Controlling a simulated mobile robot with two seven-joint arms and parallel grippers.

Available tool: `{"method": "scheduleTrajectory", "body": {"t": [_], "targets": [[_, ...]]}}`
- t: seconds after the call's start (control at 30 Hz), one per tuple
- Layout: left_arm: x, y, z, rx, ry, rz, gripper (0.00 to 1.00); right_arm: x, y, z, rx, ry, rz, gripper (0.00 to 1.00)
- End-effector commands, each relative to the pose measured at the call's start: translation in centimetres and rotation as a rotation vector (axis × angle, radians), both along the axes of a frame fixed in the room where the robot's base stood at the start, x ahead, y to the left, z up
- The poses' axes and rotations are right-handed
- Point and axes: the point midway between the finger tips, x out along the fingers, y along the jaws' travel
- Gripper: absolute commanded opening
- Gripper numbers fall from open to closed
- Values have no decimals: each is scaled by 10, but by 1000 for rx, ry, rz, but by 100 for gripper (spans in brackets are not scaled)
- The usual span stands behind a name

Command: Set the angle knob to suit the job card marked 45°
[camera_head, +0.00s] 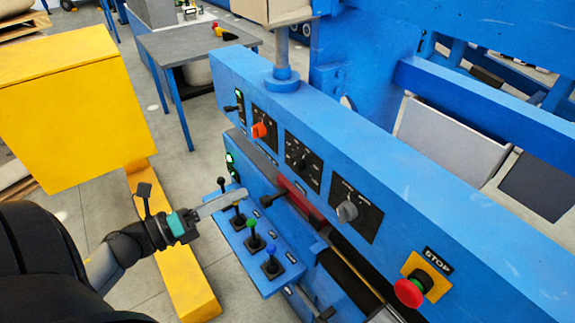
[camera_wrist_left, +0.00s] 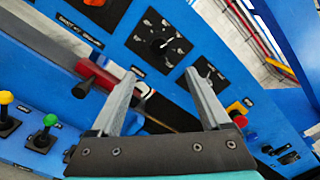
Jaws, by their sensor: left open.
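A blue machine panel carries three square black dial plates. The left one has an orange knob (camera_head: 259,130), the middle one a black knob (camera_head: 302,162), the right one a grey knob (camera_head: 347,211). In the left wrist view the black knob (camera_wrist_left: 160,43) shows clearly with a white pointer mark, tilted in the picture. Its labels are too small to read, so I cannot tell which knob is for the angle. No job card can be made out. My left gripper (camera_head: 240,193) is open and empty, in front of the panel and apart from the knobs. My right gripper is out of view.
Below the dials stand levers with yellow, green (camera_head: 254,243) and blue (camera_head: 270,248) balls. A black-balled lever (camera_head: 267,201) juts out by a red bar. A red stop button (camera_head: 408,292) is at the right. A yellow cabinet (camera_head: 70,105) stands at the left.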

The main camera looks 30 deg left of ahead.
Motion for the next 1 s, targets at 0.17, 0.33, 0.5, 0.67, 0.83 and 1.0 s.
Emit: {"method": "scheduleTrajectory", "body": {"t": [0.17, 0.33, 0.5, 0.67, 0.83, 1.0], "targets": [[29, -12, 2, -3, -4, -1, 80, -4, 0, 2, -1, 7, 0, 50], [60, -24, 1, -4, -3, 0, 80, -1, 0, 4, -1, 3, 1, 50], [87, -35, 1, -5, -2, 2, 80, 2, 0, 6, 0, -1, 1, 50], [110, -44, 1, -6, -1, 3, 80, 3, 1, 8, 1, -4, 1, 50], [126, -51, 0, -7, 1, 4, 80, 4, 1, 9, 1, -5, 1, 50], [132, -54, 0, -7, 2, 4, 80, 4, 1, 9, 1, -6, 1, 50]]}}
